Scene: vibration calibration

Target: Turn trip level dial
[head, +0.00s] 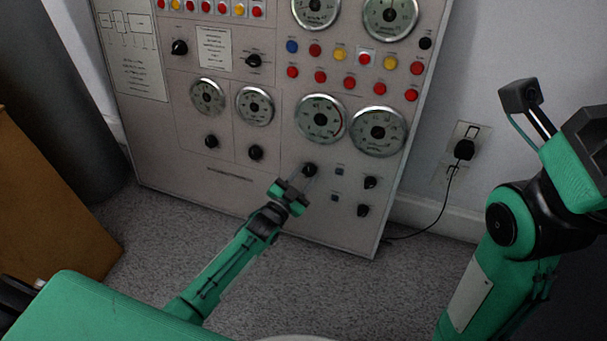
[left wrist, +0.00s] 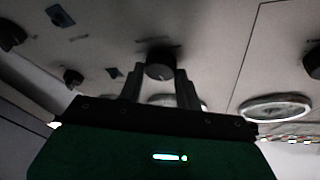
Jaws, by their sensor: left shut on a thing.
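The panel (head: 232,173) is a large light-grey board with gauges, knobs and coloured buttons, leaning or standing against the wall. A black round dial (head: 310,168) sits low on it, below the two large lower gauges; I cannot read its label. My left gripper (head: 299,180) reaches up to this dial from below left. In the left wrist view the dial (left wrist: 159,66) sits between the two fingers of my left gripper (left wrist: 160,82), which are shut on it. My right arm shows at the right of the head view, but its fingertips are not clearly in view.
Black knobs (head: 370,182) and (head: 363,210) sit right of the dial, with small blue-grey switches (head: 339,171) between. Two large gauges (head: 320,119) are above. A wall socket (head: 462,147) with a plugged cord is at right. A brown cabinet (head: 45,210) stands at left.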

